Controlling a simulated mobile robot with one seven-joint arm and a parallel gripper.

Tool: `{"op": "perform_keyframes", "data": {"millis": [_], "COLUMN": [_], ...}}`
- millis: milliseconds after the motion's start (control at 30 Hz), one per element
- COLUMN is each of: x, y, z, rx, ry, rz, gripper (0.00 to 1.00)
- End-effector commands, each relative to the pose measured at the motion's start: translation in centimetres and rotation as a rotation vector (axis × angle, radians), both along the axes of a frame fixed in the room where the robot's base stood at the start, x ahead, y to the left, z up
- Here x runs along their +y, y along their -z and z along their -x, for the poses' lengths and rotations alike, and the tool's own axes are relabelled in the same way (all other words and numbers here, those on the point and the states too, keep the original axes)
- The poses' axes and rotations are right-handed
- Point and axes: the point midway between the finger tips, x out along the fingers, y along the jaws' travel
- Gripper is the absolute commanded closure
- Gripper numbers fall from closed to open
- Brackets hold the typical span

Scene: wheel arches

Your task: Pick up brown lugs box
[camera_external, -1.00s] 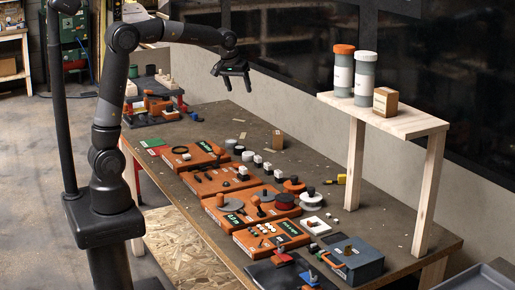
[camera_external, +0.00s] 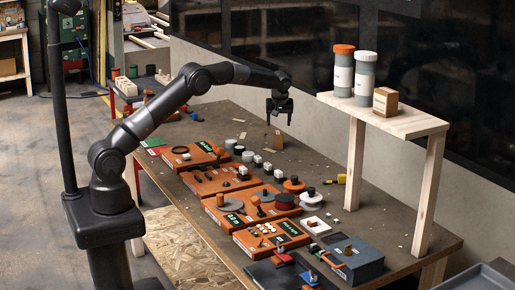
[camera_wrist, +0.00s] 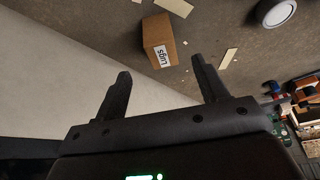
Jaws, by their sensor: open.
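The brown lugs box (camera_external: 278,141) is a small cardboard box standing on the table near its back edge, by the wall. In the wrist view the box (camera_wrist: 158,38) shows a white label reading "lugs", upside down, and lies beyond the fingertips, roughly between them. My gripper (camera_external: 279,121) is pointing down above the box, apart from it. In the wrist view my gripper (camera_wrist: 161,70) is open with nothing between its fingers.
A raised wooden shelf (camera_external: 425,123) at the right holds another brown box (camera_external: 385,101) and two lidded jars (camera_external: 344,71). Orange cases (camera_external: 219,180) and several small round parts cover the table's middle. Flat pale scraps (camera_wrist: 229,58) lie near the lugs box.

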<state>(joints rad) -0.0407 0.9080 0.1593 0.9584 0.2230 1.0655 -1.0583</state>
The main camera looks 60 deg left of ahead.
Motion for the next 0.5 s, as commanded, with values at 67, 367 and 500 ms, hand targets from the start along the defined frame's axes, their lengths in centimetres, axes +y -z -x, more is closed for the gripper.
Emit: {"op": "perform_keyframes", "data": {"millis": [67,367,500], "x": [0.2,1.6,2.1], "y": [0.6,4.5,5.5], "z": [-0.2,-0.9,-1.1], "rx": [0.0,0.003,0.0], "ry": [-0.005,-0.005,-0.004], "rz": [-0.002,-0.002,-0.001], "gripper": [0.34,0.34,0.34]}}
